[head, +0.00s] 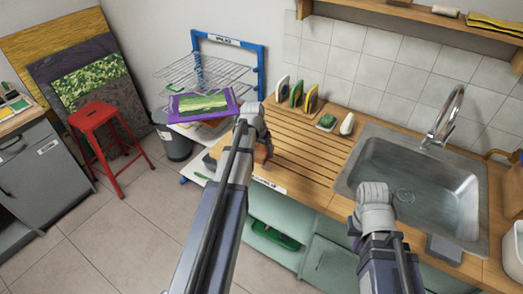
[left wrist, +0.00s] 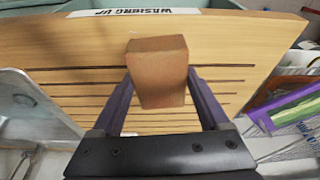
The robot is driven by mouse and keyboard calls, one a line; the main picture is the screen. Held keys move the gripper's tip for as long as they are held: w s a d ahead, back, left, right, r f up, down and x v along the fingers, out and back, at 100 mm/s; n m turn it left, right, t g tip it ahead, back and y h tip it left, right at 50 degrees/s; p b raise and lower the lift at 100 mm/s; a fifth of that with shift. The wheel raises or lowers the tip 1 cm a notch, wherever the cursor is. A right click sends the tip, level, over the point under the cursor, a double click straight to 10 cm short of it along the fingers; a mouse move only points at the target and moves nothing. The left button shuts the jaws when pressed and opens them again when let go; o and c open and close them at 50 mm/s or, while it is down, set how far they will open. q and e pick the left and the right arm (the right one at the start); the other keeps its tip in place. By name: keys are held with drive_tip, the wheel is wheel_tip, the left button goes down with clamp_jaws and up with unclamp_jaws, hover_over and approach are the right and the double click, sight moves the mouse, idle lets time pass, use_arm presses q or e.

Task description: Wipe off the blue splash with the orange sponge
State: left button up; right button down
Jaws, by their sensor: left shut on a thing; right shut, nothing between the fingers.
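The orange-brown sponge (left wrist: 158,72) is a block between the fingers of my left gripper (left wrist: 160,88) in the left wrist view. In the head view my left gripper (head: 255,135) is over the left end of the grooved wooden counter, and a bit of the sponge (head: 263,154) shows beside it. I cannot tell whether the sponge touches the wood. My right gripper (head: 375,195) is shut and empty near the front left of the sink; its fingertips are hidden. I see no blue splash in either view; my left arm hides part of the counter.
The metal sink (head: 420,185) with a tall tap (head: 445,120) is at the right. Brushes (head: 296,93), a green scrubber (head: 326,121) and a white bottle (head: 347,124) stand along the wall. A wire rack with a purple-framed picture (head: 205,104) is at the left.

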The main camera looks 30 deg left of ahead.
use_arm(q)
wheel_tip(320, 180, up, 3)
drive_tip(key=p, duration=0.3)
drive_tip(key=shift+r, duration=0.1)
drive_tip(key=shift+s, duration=0.1)
idle(0.4)
